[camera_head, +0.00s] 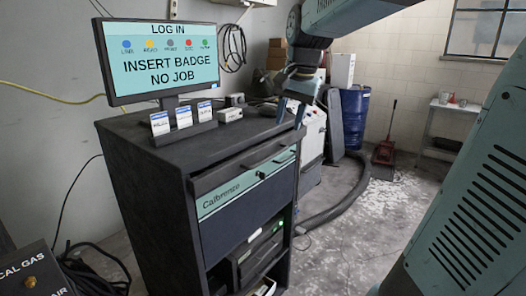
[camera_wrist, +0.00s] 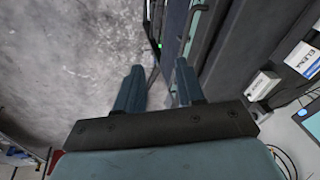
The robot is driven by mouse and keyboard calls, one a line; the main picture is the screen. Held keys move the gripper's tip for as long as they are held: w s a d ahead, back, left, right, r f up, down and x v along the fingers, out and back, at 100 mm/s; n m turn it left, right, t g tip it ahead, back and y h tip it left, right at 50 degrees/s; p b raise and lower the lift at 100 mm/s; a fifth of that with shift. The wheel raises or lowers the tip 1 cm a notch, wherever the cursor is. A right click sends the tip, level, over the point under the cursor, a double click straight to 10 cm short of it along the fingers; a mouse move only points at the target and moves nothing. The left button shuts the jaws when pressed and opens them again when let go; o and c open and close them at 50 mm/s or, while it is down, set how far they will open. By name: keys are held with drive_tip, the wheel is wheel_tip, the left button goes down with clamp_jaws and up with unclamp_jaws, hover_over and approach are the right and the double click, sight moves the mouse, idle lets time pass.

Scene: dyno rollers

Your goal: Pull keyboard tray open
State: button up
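The dark keyboard tray front (camera_head: 222,176) is a slim band under the top of the cabinet (camera_head: 150,205), with a dark bar handle on it. It looks shut, or nearly so. Below it is the teal "Calbrenzo" drawer front (camera_head: 235,193). My gripper (camera_head: 291,112) points down by the cabinet's right front corner, at about the height of its top. In the wrist view my gripper (camera_wrist: 158,84) has its two blue fingers apart with nothing between the tips. The right finger overlaps a teal strip of the cabinet front. I cannot tell whether it touches.
A monitor (camera_head: 160,57) and white badge cards (camera_head: 184,116) stand on the cabinet top. A thick grey hose (camera_head: 340,205) lies on the floor to the right. The floor in front looks clear.

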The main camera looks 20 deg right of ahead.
sight(272, 157)
drive_tip(key=w+m+g, duration=0.1)
drive_tip(key=w+m, duration=0.2)
drive_tip(key=w, duration=0.6)
drive_tip(key=f, duration=0.4)
drive_tip(key=w+f, duration=0.1)
drive_tip(key=f, duration=0.4)
drive_tip(key=w+a+f, duration=0.1)
drive_tip(key=f, duration=0.3)
drive_tip(key=shift+w+f, duration=0.1)
drive_tip(key=shift+f, duration=0.3)
clamp_jaws()
